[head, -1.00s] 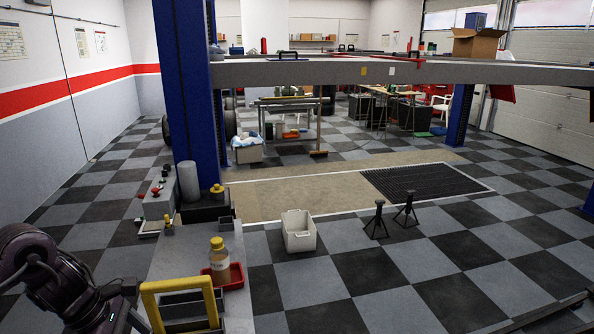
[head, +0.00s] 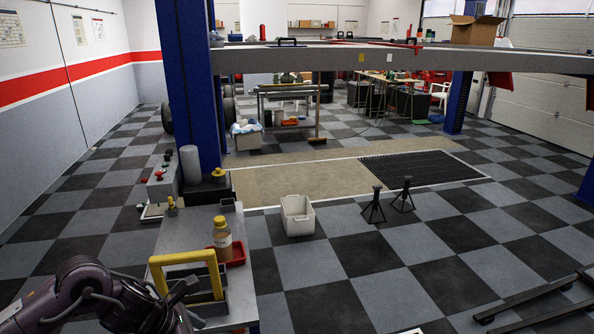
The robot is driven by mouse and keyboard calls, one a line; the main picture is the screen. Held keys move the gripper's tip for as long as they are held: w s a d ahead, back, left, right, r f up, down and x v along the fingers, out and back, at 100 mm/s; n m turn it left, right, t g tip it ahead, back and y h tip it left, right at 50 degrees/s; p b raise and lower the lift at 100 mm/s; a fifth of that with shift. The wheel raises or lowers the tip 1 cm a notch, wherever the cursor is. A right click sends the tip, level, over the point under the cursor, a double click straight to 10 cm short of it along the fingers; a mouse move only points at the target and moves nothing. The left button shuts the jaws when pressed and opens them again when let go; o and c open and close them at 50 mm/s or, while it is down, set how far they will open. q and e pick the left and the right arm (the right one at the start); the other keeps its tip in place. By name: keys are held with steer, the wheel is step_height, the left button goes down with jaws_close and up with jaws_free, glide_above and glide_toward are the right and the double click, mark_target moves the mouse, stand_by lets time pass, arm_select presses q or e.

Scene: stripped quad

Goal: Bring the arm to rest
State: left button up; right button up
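My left arm comes in at the lower left, dark and jointed. My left gripper (head: 180,292) is at its end, over the near left part of the grey bench (head: 188,238) and close to the yellow-handled tool caddy (head: 184,258). It overlaps the caddy's left side in the picture, and I cannot tell whether they touch. Its fingers are too small and dark to show whether they are open or shut. My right gripper is out of view.
A bottle with a yellow cap (head: 222,240) stands in a red tray (head: 237,254) on the bench. A white bin (head: 297,216) and two black jack stands (head: 374,206) are on the checkered floor. A blue lift post (head: 188,85) rises behind the bench.

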arm_select(q)
steer(key=s+d+r+n+t+h, duration=0.1)
steer(key=d+n+t, duration=0.4)
steer(key=d+n, duration=1)
steer(key=s+a+f+n+g+y, duration=0.3)
steer(key=s+a+n, duration=0.5)
steer(key=n, duration=0.7)
steer(key=s+a+f+n+g+y, duration=0.25)
steer(key=s+a+f+n, duration=0.4)
steer(key=n, duration=0.95)
steer(key=s+a+f+b, duration=0.15)
steer(key=f+b, duration=0.45)
steer(key=f, duration=1.4)
steer(key=s+f+b, duration=0.2)
steer(key=f+b, duration=0.5)
steer(key=f, duration=1.3)
steer(key=s+a+f+g+b, duration=0.1)
steer(key=s+f+b, duration=0.3)
steer(key=s+f, duration=0.5)
steer(key=s+a+f+b, duration=0.2)
steer(key=s+f+b, duration=0.3)
steer(key=s+f, duration=0.5)
step_height(320, 180, down, 8)
steer(key=shift+s+a+r+m+g+y, duration=0.15)
steer(key=shift+s+r+m+g+y, duration=0.05)
steer(key=shift+m+g+y, duration=0.2)
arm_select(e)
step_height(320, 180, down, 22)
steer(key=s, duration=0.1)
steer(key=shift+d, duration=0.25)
